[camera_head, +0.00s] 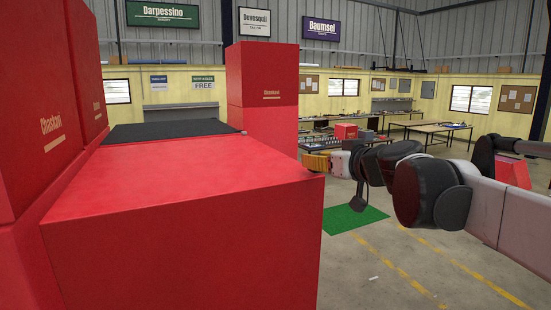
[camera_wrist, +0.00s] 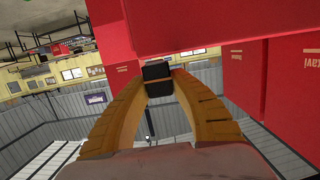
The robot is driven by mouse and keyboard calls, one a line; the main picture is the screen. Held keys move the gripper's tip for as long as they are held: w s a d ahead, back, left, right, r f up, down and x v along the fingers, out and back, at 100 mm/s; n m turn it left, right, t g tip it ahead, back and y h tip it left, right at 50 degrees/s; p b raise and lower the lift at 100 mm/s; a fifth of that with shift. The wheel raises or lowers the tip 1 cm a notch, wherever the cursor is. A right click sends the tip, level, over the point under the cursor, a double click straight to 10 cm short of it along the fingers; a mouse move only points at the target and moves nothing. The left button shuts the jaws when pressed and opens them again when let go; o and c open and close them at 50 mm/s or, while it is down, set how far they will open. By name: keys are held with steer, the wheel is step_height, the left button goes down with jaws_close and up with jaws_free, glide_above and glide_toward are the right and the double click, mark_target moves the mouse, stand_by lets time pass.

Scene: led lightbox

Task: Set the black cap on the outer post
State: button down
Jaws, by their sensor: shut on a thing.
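In the wrist view, my gripper (camera_wrist: 157,76) has its two curved orange fingers closed on a small black block-like thing, which I take to be the black cap (camera_wrist: 157,70). The cap shows against a red box face, and I cannot tell whether it touches the red. In the head view, my gripper (camera_head: 318,163) is partly seen just beyond the right edge of the near red box (camera_head: 190,205). The cap is hidden there. I cannot pick out the outer post for sure in either view.
A tall red stack (camera_head: 265,90) stands behind the near box. More red boxes (camera_head: 50,110) rise at the left. A flat black panel (camera_head: 170,130) lies at the near box's back edge. A green mat (camera_head: 353,218) lies on open floor at the right. Work tables (camera_head: 435,128) stand farther back.

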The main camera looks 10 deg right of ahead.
steer(key=shift+f, duration=0.15)
steer(key=c, duration=1.1)
jaws_free()
steer(key=shift+c, duration=0.2)
steer(key=p+v, duration=0.2)
steer(key=v, duration=0.6)
steer(key=shift+p, duration=0.3)
steer(key=shift+f, duration=0.1)
